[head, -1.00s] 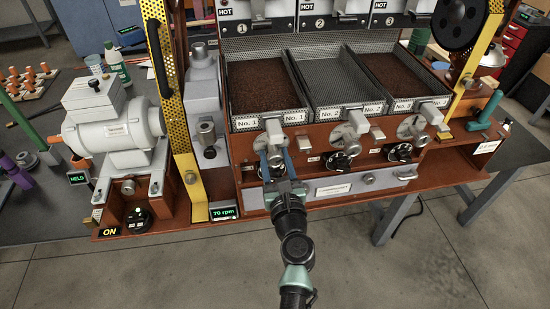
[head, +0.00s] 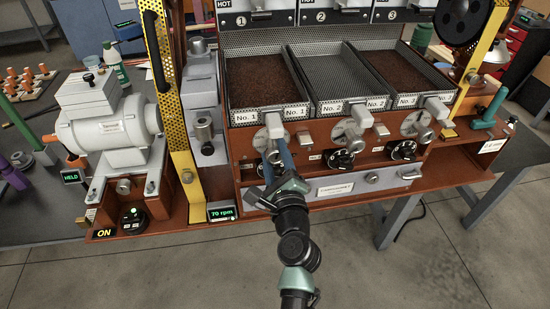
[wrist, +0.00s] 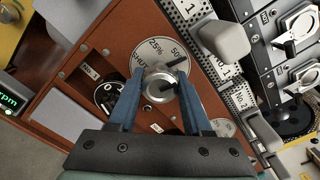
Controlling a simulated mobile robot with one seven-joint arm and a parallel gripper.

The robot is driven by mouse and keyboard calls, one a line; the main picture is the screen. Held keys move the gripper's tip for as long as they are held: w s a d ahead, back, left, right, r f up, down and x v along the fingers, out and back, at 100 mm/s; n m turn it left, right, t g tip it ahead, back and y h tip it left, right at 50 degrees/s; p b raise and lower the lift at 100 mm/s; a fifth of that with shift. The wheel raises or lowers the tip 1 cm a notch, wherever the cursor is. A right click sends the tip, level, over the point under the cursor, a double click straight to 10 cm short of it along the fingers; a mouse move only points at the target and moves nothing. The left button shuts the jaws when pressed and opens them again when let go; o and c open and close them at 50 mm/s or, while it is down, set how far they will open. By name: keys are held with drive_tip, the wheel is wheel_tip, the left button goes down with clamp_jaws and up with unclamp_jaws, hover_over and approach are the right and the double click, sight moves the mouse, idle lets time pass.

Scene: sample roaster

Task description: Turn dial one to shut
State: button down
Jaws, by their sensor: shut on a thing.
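Dial one is a round pale plate (head: 260,141) with a metal knob, below the No. 1 tray. In the wrist view the plate (wrist: 151,47) shows the marks SHUT, 25% and 50, and the knob (wrist: 166,84) carries a dark bar. My gripper (head: 273,154) reaches up to it from the front. In the wrist view, the blue fingers of my gripper (wrist: 163,94) are shut on the knob, one on each side. The fingers hide part of the plate, and I cannot tell exactly which mark the knob points at.
The No. 1 tray (head: 227,85) holds dark grains above the dial. A pale grip (wrist: 220,41) stands out close beside the dial plate. A black dial (wrist: 108,97) sits on its other side. Dials two (head: 346,131) and three (head: 416,124) are further right.

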drive_tip(key=n+b, duration=0.1)
drive_tip(key=n, duration=0.2)
drive_tip(key=shift+f+n+b, duration=0.15)
drive_tip(key=shift+n+b, duration=0.2)
drive_tip(key=shift+n, duration=0.05)
drive_tip(key=n+b, duration=0.2)
drive_tip(key=n, duration=0.1)
drive_tip(key=shift+n, duration=0.3)
drive_tip(key=n+b, duration=0.4)
drive_tip(key=n, duration=0.2)
drive_tip(key=n+b, duration=0.4)
drive_tip(key=n, duration=0.2)
drive_tip(key=shift+f+n, duration=0.1)
drive_tip(key=shift+n, duration=0.3)
drive_tip(key=n+b, duration=0.2)
drive_tip(key=n, duration=0.1)
drive_tip(key=shift+b, duration=0.3)
drive_tip(key=shift+n+b, duration=0.85)
drive_tip(key=shift+n, duration=0.85)
drive_tip(key=shift+r, duration=0.2)
drive_tip(key=shift+c, duration=1.8)
unclamp_jaws()
